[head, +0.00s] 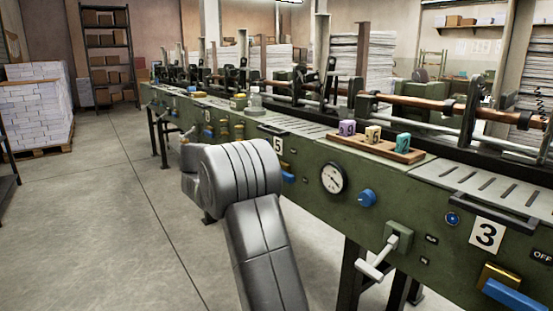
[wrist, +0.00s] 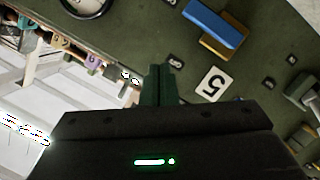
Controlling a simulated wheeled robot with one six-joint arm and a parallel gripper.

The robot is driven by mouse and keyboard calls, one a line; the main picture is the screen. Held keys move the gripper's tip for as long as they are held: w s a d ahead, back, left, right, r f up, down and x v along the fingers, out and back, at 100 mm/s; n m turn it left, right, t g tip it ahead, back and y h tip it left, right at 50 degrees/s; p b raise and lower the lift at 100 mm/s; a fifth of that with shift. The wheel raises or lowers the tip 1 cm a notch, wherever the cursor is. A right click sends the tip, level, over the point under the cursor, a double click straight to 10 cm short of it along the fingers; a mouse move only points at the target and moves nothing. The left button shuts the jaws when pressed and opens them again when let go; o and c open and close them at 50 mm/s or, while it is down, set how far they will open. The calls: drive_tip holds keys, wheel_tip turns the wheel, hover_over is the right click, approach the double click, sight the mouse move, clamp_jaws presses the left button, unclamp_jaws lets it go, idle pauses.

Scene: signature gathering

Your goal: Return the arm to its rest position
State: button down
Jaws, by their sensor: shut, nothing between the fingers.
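My arm (head: 255,220) rises from the bottom of the head view and bends left in front of the green machine. My gripper is hidden behind the arm there. In the wrist view my gripper (wrist: 159,80) shows as two dark green fingers side by side, shut with nothing between them. The fingers point toward the machine's front panel, beside the white 5 plate (wrist: 213,84). I cannot tell how far they are from the panel.
The long green machine (head: 300,210) runs along the right. A wooden tray (head: 346,143) holds purple, cream and teal numbered blocks. A crank handle (head: 378,262) sticks out near the 3 plate (head: 487,234). Open floor (head: 90,220) lies left; stacked paper (head: 38,105) stands beyond.

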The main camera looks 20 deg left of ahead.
drive_tip(key=shift+v, duration=1.6)
drive_tip(key=shift+s+d, duration=0.1)
drive_tip(key=shift+d, duration=0.1)
